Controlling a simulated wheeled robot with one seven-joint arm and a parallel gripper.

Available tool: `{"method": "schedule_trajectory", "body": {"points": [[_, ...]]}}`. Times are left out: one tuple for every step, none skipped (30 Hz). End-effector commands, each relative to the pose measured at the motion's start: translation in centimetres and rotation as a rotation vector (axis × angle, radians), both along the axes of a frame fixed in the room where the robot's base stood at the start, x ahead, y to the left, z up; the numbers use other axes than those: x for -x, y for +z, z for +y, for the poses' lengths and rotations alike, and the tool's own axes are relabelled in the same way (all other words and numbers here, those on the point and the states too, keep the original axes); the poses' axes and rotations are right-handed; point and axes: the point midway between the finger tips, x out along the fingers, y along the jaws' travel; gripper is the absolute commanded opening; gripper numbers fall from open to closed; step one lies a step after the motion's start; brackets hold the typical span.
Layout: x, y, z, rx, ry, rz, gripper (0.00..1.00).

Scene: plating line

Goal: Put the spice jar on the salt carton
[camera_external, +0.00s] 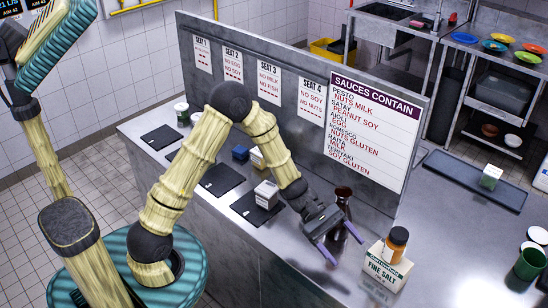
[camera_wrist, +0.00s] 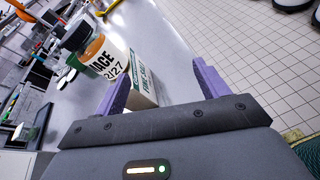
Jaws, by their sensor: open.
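The spice jar (camera_external: 397,244), with orange contents, a black lid and a white label, stands upright on top of the salt carton (camera_external: 387,275), a white box marked "FINE SALT" on the counter. In the wrist view, the jar (camera_wrist: 103,55) is at the upper left, its base against the carton's top end. The carton (camera_wrist: 146,82) shows partly behind the left finger. My gripper (camera_external: 346,250) is open with purple fingers, just left of the carton and apart from the jar.
A dark bottle (camera_external: 343,204) stands close behind my gripper. The sauce board (camera_external: 372,130) rises behind it. A green cup (camera_external: 529,264) is at the right edge and a dark tray (camera_external: 470,182) lies farther back. A white carton (camera_external: 266,194) sits on a black mat at left.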

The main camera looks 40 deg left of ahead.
Motion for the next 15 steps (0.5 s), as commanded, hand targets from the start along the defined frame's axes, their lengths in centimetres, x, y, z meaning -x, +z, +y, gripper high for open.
{"method": "schedule_trajectory", "body": {"points": [[1.0, -0.2, 1.5, -0.067, -0.05, -0.057, 0.73], [1.6, -0.5, 2.4, -0.11, -0.084, -0.091, 0.73], [2.3, -0.9, 3.8, -0.168, -0.128, -0.137, 0.73], [2.9, -1.1, 4.9, -0.211, -0.162, -0.171, 0.73], [3.4, -1.4, 6.0, -0.255, -0.194, -0.205, 0.73], [3.9, -1.7, 7.5, -0.311, -0.237, -0.252, 0.73], [4.3, -1.8, 8.6, -0.353, -0.267, -0.286, 0.73], [4.7, -2.0, 9.8, -0.395, -0.298, -0.322, 0.73], [5.1, -2.2, 11.4, -0.451, -0.34, -0.367, 0.73], [5.4, -2.3, 12.6, -0.491, -0.37, -0.402, 0.73], [5.6, -2.3, 13.9, -0.531, -0.4, -0.436, 0.73], [5.9, -2.3, 15.5, -0.585, -0.44, -0.484, 0.73], [6.1, -2.3, 16.7, -0.625, -0.47, -0.518, 0.73], [6.3, -2.2, 17.9, -0.663, -0.5, -0.553, 0.73], [6.5, -2.1, 19.5, -0.714, -0.54, -0.598, 0.73]]}}
